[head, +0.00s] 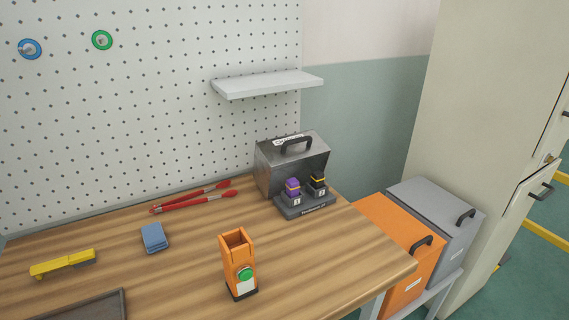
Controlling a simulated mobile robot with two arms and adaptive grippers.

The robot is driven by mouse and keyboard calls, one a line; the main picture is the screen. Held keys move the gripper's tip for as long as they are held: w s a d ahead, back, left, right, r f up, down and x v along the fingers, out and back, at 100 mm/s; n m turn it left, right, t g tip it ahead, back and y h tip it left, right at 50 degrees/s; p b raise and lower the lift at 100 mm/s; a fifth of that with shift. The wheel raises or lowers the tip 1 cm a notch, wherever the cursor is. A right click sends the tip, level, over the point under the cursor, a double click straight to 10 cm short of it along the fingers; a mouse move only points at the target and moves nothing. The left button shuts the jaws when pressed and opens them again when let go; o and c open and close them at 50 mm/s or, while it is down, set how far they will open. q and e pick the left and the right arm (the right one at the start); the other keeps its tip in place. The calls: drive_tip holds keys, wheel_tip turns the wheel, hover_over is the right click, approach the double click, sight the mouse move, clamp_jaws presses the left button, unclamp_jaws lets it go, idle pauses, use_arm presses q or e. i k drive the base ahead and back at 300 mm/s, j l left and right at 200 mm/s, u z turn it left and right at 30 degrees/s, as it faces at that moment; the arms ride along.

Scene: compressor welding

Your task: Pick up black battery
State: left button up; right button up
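In the head view, a black battery (318,182) with a yellow band sits in the right slot of the grey charging station (305,211) at the right rear of the wooden table. A purple battery (292,187) with a yellow band stands in the left slot, close beside it. The station's metal housing (318,151) with a black top handle rises behind both batteries. Neither of my grippers shows in the head view.
An orange holder (236,256) with a green button stands at the table's front. Red-handled tools (190,199), a blue block (154,238), a yellow tool (62,264) and a dark tray (95,308) lie leftward. A shelf (268,83) hangs above; orange (400,240) and grey (440,215) boxes stand right.

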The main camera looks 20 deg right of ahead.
sight(318, 178)
drive_tip(key=l+u, duration=0.2)
drive_tip(key=l, duration=1.3)
drive_tip(key=k, duration=0.05)
